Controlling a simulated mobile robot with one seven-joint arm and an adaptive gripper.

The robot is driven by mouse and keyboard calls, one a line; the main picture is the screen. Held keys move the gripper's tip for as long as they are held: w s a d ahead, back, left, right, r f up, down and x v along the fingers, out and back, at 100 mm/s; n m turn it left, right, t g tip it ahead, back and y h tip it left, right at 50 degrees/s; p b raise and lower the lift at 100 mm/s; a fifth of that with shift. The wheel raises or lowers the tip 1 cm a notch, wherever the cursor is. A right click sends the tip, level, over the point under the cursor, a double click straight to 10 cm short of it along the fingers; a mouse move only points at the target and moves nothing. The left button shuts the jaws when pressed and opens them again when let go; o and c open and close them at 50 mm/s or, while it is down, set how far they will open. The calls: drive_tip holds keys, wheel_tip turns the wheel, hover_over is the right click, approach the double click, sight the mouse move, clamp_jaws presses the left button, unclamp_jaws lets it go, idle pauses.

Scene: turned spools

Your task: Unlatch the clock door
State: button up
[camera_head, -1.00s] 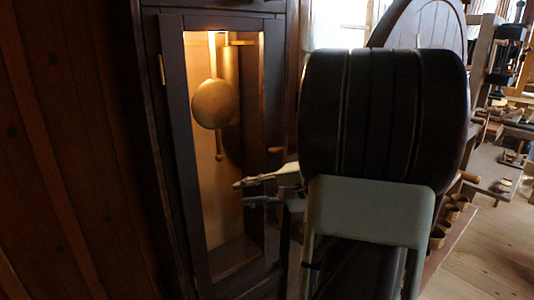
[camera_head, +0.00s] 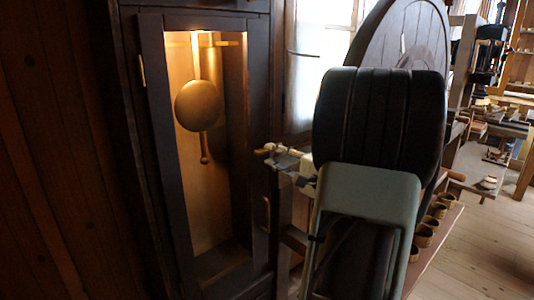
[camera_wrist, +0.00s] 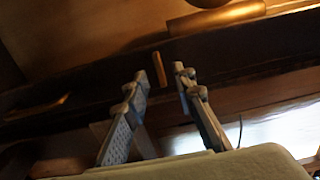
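The tall dark clock's door (camera_head: 155,150) appears closed, its window showing a round brass pendulum. A small wooden peg-like latch (camera_head: 264,151) sits at the door's right edge. A brass handle (camera_head: 266,213) is below it. My gripper (camera_head: 282,158) is right beside the latch, partly hidden behind my own arm. In the wrist view, my gripper (camera_wrist: 162,77) has its two fingers apart, with the latch (camera_wrist: 160,70) lined up in the gap near the fingertips. Contact cannot be told. The brass handle (camera_wrist: 38,108) shows at left there.
A wood-plank wall (camera_head: 55,150) is left of the clock. A bright window (camera_head: 320,60) and a large dark wheel (camera_head: 420,35) are behind my arm. Several small cups (camera_head: 428,228) line a bench edge at right, with open floor (camera_head: 470,255) beyond.

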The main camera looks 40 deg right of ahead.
sight(266, 152)
drive_tip(key=shift+w+a, duration=0.1)
drive_tip(key=shift+w, duration=1.5)
clamp_jaws()
